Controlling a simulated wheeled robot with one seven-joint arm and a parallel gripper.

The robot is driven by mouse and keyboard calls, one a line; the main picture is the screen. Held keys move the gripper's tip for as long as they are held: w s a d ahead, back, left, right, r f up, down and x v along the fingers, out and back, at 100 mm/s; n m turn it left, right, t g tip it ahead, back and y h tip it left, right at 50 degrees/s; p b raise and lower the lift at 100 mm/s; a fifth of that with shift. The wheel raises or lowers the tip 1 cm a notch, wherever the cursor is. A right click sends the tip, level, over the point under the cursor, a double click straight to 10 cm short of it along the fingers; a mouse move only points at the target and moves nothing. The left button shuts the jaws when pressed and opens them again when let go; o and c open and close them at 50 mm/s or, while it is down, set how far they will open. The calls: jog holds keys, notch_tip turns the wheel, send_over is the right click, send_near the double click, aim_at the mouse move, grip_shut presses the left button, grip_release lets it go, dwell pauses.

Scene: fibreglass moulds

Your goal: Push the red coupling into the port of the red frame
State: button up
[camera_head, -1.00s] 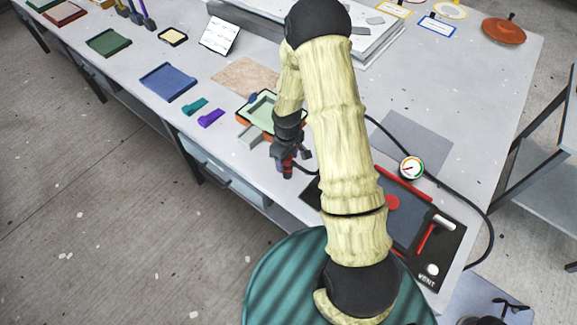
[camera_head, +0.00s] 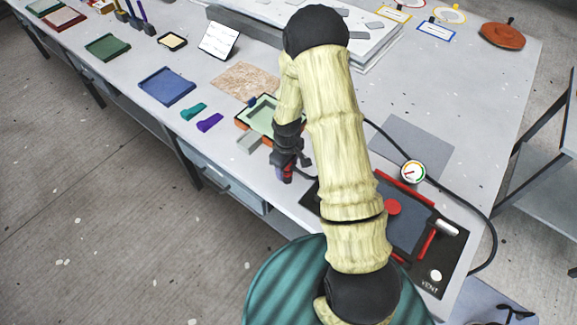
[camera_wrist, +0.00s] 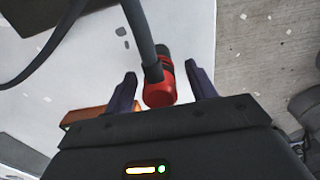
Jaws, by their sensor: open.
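The red coupling (camera_wrist: 160,92) stands between my gripper's two dark fingers in the wrist view, with a dark hose rising from it. My gripper (camera_wrist: 161,74) is open, with a finger on each side; whether either touches the coupling I cannot tell. In the head view my gripper (camera_head: 286,162) is low near the table's front edge, with a bit of red at its tip. The red frame (camera_head: 427,243) lies to its right around a dark grey panel on a black board. My arm covers the frame's left part. I cannot make out its port.
A gauge (camera_head: 413,172) stands beside the frame, and a black hose (camera_head: 490,220) loops around the right. An orange-edged tray (camera_head: 262,115) and a grey block (camera_head: 250,142) sit close left of my gripper. Purple (camera_head: 210,122) and teal (camera_head: 194,111) pieces lie farther left.

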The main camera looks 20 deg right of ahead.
dwell(0.3)
grip_shut()
jog(key=shift+r+p, duration=2.25)
jog(key=shift+r, duration=0.8)
